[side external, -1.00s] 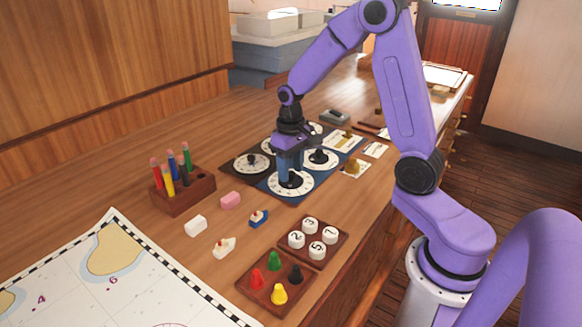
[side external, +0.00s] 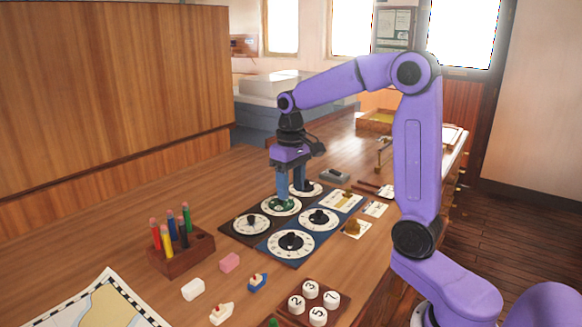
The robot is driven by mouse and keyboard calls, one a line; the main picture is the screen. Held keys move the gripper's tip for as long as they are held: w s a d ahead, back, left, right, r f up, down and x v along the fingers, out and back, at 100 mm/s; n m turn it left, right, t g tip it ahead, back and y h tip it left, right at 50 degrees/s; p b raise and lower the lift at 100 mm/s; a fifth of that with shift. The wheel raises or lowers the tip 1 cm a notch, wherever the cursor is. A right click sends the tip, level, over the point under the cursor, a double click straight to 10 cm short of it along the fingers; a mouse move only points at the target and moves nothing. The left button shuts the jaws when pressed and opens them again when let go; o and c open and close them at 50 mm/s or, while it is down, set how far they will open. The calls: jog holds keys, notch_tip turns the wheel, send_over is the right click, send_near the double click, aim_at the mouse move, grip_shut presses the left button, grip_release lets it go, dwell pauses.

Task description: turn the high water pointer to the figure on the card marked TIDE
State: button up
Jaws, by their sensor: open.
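Pale cards lie to the right, including a large card (side external: 335,205) and a small card (side external: 376,210); TIDE is not legible.
Brass pieces (side external: 353,227) sit on the cards. A chart (side external: 95,305) lies at lower left.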

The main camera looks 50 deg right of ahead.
notch_tip(320, 180, up, 5)
jog(key=shift+f, duration=0.1)
dwell(0.6)
jog(key=s+a+f+n, duration=0.5)
jog(key=s+a+n, duration=0.2)
jog(key=s+a, duration=0.4)
jog(key=s+f+n, duration=0.2)
jog(key=s+n, duration=0.1)
jog(key=s, duration=0.4)
jog(key=s+a+f+n, duration=0.1)
jog(key=s+f+n, duration=0.2)
jog(key=s, duration=0.5)
jog(key=shift+a+f, duration=0.15)
